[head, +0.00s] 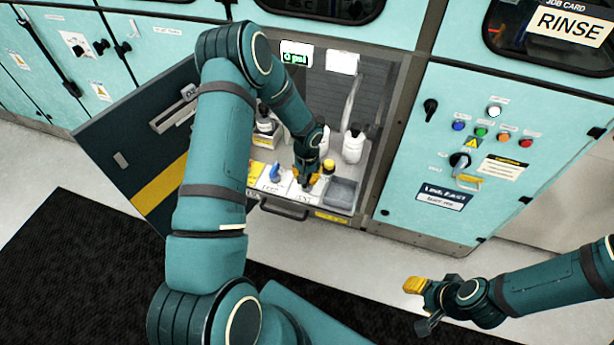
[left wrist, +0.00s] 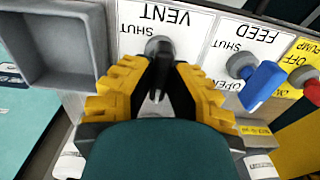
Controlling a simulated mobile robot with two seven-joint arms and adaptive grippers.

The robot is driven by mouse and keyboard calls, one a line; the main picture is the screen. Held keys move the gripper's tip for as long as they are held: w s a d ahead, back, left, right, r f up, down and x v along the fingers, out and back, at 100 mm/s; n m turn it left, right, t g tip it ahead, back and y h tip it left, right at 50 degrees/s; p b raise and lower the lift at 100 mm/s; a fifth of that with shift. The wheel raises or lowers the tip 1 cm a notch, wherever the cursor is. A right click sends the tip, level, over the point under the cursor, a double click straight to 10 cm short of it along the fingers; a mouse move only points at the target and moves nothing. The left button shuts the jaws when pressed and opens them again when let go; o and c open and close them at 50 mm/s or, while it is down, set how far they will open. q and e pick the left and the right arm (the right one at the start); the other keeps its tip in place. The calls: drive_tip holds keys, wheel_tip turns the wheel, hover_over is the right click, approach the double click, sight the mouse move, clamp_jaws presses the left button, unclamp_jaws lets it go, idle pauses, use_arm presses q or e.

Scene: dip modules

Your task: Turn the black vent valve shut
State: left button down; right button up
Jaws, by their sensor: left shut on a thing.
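The black vent valve (left wrist: 157,78) is on a white plate marked VENT, upside down in the left wrist view. Its grey round hub (left wrist: 158,46) shows, and its dark handle runs down the picture between my fingers. One SHUT mark is left of the hub; any other mark is hidden by the fingers. My left gripper (left wrist: 157,88) has yellow pads and is shut on the handle. In the head view my left gripper (head: 308,180) reaches down into the open bay and hides the valve. My right gripper (head: 425,292) is away from the bay over the floor; its jaw opening is unclear.
The blue feed valve (left wrist: 262,84) is close beside the vent valve, with a red handle (left wrist: 312,92) beyond. A grey tray (head: 343,190) is on the other side. White bottles (head: 353,147) stand behind. The open bay door (head: 140,140) is at left. A gauge display (head: 296,54) reads 0 psi.

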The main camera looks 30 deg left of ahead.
use_arm(q)
drive_tip(key=m+b, duration=0.1)
drive_tip(key=m, duration=0.3)
drive_tip(key=shift+s+f, duration=0.1)
drive_tip(key=m, duration=0.4)
drive_tip(key=shift+m, duration=0.3)
drive_tip(key=m, duration=0.4)
drive_tip(key=shift+m, duration=0.3)
drive_tip(key=m, duration=0.4)
drive_tip(key=shift+m, duration=0.3)
drive_tip(key=c, duration=0.9)
unclamp_jaws()
drive_tip(key=shift+c, duration=0.2)
